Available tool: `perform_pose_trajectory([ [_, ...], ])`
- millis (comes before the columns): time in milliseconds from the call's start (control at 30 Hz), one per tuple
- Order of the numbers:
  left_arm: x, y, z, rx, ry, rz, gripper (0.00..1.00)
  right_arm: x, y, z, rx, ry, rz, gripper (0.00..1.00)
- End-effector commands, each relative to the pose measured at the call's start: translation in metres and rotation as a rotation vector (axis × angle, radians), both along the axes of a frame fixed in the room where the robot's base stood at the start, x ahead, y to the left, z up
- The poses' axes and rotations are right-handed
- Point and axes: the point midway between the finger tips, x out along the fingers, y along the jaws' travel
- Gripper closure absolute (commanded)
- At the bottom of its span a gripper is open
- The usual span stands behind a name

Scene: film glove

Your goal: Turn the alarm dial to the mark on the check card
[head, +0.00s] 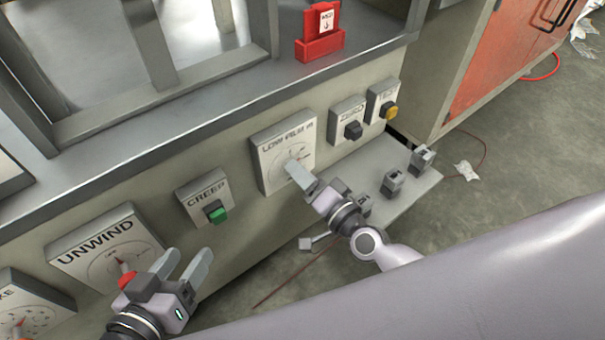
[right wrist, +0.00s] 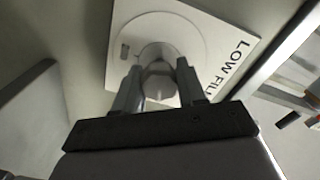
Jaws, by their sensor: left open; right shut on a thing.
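The alarm dial plate (head: 272,150), lettered LOW FILM, is on the grey panel front. It also shows in the right wrist view (right wrist: 222,32). My right gripper (head: 292,166) is shut on its knob (right wrist: 157,68), with one finger on each side. The fingers hide most of the knob and its pointer in the head view. A red holder (head: 320,46) on the ledge above bears a white card (head: 326,20) with small lettering and a down arrow, perhaps the check card. My left gripper (head: 190,262) is open and empty in front of the panel, right of the UNWIND dial.
The UNWIND dial plate (head: 85,240), a CREEP box with a green button (head: 215,212), and boxes with a dark button (head: 353,130) and a yellow button (head: 390,110) line the panel. A grey shelf (head: 410,205) with several small grey blocks juts out below.

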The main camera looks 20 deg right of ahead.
Motion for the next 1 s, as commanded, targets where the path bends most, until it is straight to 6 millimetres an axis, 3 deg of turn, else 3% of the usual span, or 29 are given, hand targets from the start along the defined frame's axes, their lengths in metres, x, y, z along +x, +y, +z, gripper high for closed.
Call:
perform_pose_trajectory([
  [400, 0.0014, -0.0053, 0.0028, -0.024, -0.007, -0.012, 0.43, 0.0018, -0.0020, 0.0013, 0.230, 0.078, -0.005, 0.90],
  [1000, 0.0018, -0.0054, 0.0026, -0.028, -0.006, -0.012, 0.43, 0.0023, -0.0028, 0.0016, 0.282, 0.095, -0.007, 0.90],
])
